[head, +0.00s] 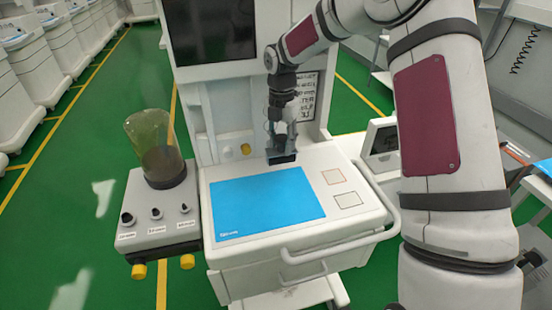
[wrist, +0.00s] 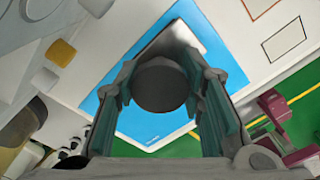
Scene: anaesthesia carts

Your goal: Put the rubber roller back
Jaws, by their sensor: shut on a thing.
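My gripper (head: 281,132) points down above the back edge of the blue mat (head: 265,205) on the white cart. In the wrist view, my gripper (wrist: 163,82) has its two fingers shut on a dark grey, round-ended thing, which I take to be the rubber roller (wrist: 161,88). A wider dark block of it shows below the fingers in the head view (head: 282,158). Its far side is hidden by its own top and the fingers. I cannot tell whether its underside touches the cart top.
Two outlined squares, one reddish (head: 334,176) and one grey (head: 348,199), lie empty right of the mat. A glass canister (head: 157,145) stands on a knobbed unit at left. A dark monitor (head: 210,30) rises behind. A rail handle (head: 340,243) runs along the cart's front.

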